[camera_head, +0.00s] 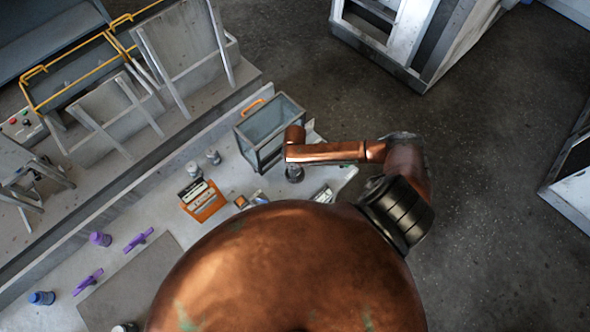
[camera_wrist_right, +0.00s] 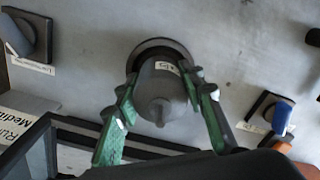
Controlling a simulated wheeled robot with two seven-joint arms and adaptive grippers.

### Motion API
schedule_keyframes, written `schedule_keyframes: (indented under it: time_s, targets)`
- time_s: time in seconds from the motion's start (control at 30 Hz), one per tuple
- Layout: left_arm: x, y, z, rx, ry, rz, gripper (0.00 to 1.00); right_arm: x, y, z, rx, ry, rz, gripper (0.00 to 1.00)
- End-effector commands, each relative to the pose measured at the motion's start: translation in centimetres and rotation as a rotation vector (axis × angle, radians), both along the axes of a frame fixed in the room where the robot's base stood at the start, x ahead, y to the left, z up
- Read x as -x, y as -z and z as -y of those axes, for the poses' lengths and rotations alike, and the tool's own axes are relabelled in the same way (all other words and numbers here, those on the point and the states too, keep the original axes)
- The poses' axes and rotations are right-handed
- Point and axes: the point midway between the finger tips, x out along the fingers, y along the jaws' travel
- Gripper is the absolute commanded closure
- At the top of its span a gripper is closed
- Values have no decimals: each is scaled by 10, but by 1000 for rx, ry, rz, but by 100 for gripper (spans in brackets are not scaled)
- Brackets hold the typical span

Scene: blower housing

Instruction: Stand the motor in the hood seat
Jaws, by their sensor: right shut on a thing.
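My right gripper (camera_wrist_right: 165,115) has its green-padded fingers on either side of a grey cylindrical motor (camera_wrist_right: 160,88) with a small white label. The motor's stub end points toward the wrist camera. Behind the motor is a dark round ring, the hood seat (camera_wrist_right: 153,46), in a pale grey surface. The motor overlaps this ring; I cannot tell how deep it sits in it. In the head view my right gripper (camera_head: 294,173) is small and dark, pointing down at the bench, and the motor is not clear there. My left gripper is not in view.
A glass-sided case (camera_head: 270,132) with an orange handle stands close behind my right arm. An orange box (camera_head: 203,200), grey jars (camera_head: 193,168), purple parts (camera_head: 139,240) and a blue jar (camera_head: 42,298) lie on the bench. A blue-tipped part (camera_wrist_right: 282,118) is right of the motor.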

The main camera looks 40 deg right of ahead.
Motion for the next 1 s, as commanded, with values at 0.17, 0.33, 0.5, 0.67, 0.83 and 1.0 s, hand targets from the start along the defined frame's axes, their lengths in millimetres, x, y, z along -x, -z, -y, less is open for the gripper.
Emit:
schedule_keyframes:
  time_s: [0.17, 0.33, 0.5, 0.67, 0.83, 1.0]
  targets:
    - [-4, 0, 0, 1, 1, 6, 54, 0, 1, 0, 1, 0, -1, 53]
    - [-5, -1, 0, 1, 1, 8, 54, 0, 1, 0, 1, 0, -1, 46]
    - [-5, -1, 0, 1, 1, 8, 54, 0, 0, 0, 1, 0, -1, 46]
    - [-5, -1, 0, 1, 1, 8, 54, 0, -8, 0, 0, -1, 1, 46]
    - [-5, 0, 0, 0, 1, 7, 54, -1, -38, 0, 0, -3, 3, 46]
    - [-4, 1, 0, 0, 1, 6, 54, -1, -75, 0, 0, -2, 4, 46]
